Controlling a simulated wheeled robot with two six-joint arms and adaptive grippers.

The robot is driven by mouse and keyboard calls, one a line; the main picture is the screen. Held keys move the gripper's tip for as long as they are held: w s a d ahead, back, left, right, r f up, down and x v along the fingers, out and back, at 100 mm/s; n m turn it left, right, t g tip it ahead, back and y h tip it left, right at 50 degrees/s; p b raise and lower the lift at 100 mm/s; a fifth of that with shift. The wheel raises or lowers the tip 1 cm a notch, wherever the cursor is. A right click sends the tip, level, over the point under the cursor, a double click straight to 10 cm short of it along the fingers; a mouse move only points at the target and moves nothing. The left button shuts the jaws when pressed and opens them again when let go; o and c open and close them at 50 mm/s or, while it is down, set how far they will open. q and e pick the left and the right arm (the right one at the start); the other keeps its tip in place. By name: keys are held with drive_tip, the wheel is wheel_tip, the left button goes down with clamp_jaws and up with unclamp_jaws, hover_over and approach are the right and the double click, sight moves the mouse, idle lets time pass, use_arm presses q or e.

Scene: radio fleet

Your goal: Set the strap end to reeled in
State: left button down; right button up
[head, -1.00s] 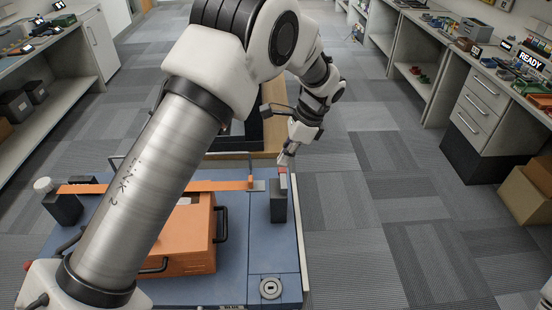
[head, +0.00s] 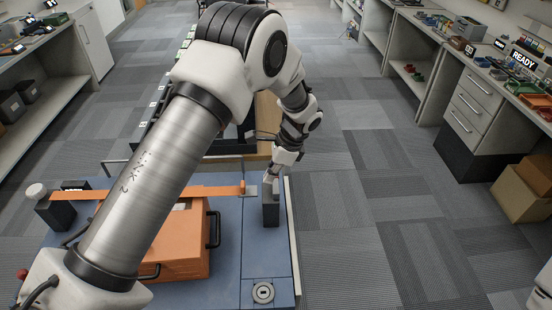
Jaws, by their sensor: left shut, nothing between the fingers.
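The orange strap (head: 215,191) runs flat across the blue bench top, partly hidden behind my left arm. Its right end carries an upright orange tab (head: 243,186) beside a small grey metal plate (head: 251,191). A dark grey block (head: 271,212) stands just right of that end. My left gripper (head: 271,186) points down at the top of the right block, shut and empty. It hides the block's top, and I cannot tell whether they touch. My right gripper is out of view.
A round grey fitting (head: 263,292) is set in the front right of the blue top (head: 232,275). Open carpet lies to the right, with drawers (head: 470,108) and cardboard boxes (head: 522,195) beyond.

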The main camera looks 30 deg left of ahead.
sight(248, 190)
use_arm(q)
drive_tip(key=shift+x, duration=1)
drive_tip(key=a+p, duration=0.1)
drive_tip(key=s+a+p, duration=0.1)
drive_tip(key=a, duration=0.1)
drive_tip(key=shift+s+f, duration=0.1)
drive_tip(key=shift+s, duration=0.25)
drive_tip(key=shift+s+a, duration=0.25)
drive_tip(key=shift+a, duration=0.05)
drive_tip(key=shift+w+f, duration=0.1)
